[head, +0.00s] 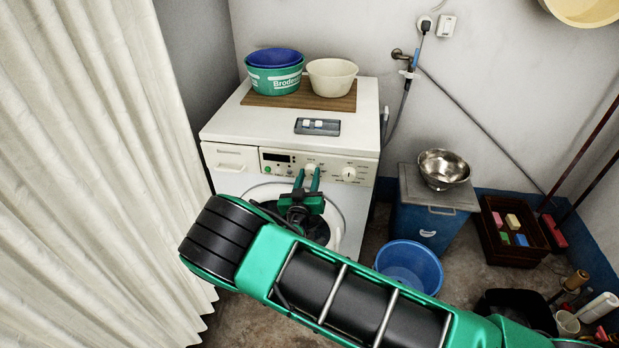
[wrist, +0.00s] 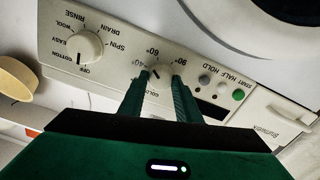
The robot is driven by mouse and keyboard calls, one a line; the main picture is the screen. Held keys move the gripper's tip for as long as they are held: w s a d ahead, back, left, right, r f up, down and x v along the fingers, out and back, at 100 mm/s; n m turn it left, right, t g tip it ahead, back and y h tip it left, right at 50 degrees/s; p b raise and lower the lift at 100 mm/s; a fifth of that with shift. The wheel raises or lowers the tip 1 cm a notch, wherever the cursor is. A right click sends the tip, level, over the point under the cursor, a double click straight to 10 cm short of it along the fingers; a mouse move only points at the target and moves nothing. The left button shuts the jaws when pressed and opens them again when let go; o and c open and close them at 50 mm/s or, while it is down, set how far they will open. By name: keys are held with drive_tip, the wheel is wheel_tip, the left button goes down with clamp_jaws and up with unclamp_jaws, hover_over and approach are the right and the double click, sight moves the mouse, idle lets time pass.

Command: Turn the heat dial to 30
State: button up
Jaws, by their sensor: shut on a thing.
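The washing machine (head: 228,184) stands against the back wall, with its control panel facing me. The heat dial (wrist: 161,73) is a cream knob with temperature marks around it, seen upside down in the wrist view. It also shows at the fingertips in the head view (head: 311,169). My gripper (wrist: 160,82) has one finger on each side of this dial and is shut on it. A dark pointer line shows on the knob, but I cannot tell exactly which mark it points at. The 60 and 90 marks are readable; the fingers hide some others.
The programme dial (wrist: 84,46) sits beside the heat dial, with small buttons and a green start button (wrist: 238,95) on the other side. Basins (head: 332,78) stand on the machine. A blue bucket (head: 410,266) is on the floor at right; a white curtain (head: 90,150) hangs at left.

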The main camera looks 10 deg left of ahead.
drive_tip(key=n, duration=0.4)
drive_tip(key=shift+a, duration=0.1)
drive_tip(key=n, duration=0.7)
drive_tip(key=shift+f+n, duration=0.1)
drive_tip(key=shift+n, duration=2)
drive_tip(key=o, duration=1.1)
drive_tip(key=shift+c, duration=0.2)
